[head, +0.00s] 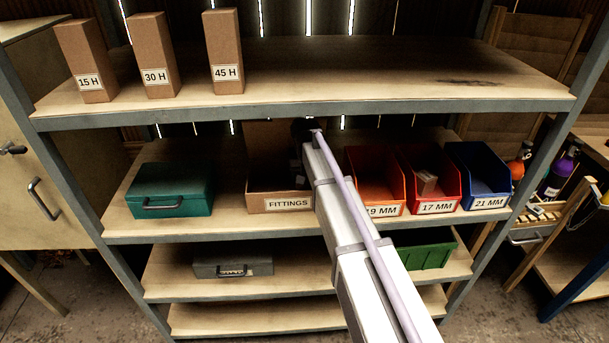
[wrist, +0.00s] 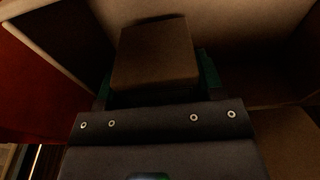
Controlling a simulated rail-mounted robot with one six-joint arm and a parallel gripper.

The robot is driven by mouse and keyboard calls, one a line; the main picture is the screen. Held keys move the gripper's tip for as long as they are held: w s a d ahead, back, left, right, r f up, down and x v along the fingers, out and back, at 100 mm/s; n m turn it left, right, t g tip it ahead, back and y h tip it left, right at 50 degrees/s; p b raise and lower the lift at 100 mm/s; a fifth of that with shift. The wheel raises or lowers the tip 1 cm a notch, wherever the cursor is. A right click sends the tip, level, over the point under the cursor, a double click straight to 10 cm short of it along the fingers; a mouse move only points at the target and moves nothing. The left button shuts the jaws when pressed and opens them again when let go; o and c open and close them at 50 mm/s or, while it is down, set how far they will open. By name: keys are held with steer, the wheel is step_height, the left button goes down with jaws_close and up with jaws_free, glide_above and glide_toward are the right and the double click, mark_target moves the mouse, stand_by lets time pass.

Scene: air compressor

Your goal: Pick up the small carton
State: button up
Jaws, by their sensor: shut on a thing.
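The small carton (wrist: 153,58) is a plain brown box in the middle of the wrist view. My gripper (wrist: 155,85) is shut on it, with a dark green finger showing at each side. Its lower part is hidden by the gripper body. Brown cardboard walls surround it in that view, seemingly those of the open box labelled FITTINGS (head: 262,203) on the middle shelf. In the head view my arm reaches to this box and hides the jaws and the held carton.
An orange bin (head: 363,163), a red 17 MM bin (head: 435,206) with a small brown carton (head: 425,182), and a blue bin (head: 490,190) stand to the right. A green metal box (head: 170,190) stands left. The upper shelf (head: 400,75) is close overhead, largely clear.

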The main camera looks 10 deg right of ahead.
step_height(320, 180, up, 9)
steer(key=p, duration=0.7)
steer(key=s+a, duration=0.2)
steer(key=s, duration=1.7)
steer(key=shift+s+a+f+b, duration=0.25)
steer(key=shift+f+b, duration=0.05)
steer(key=shift+f, duration=0.1)
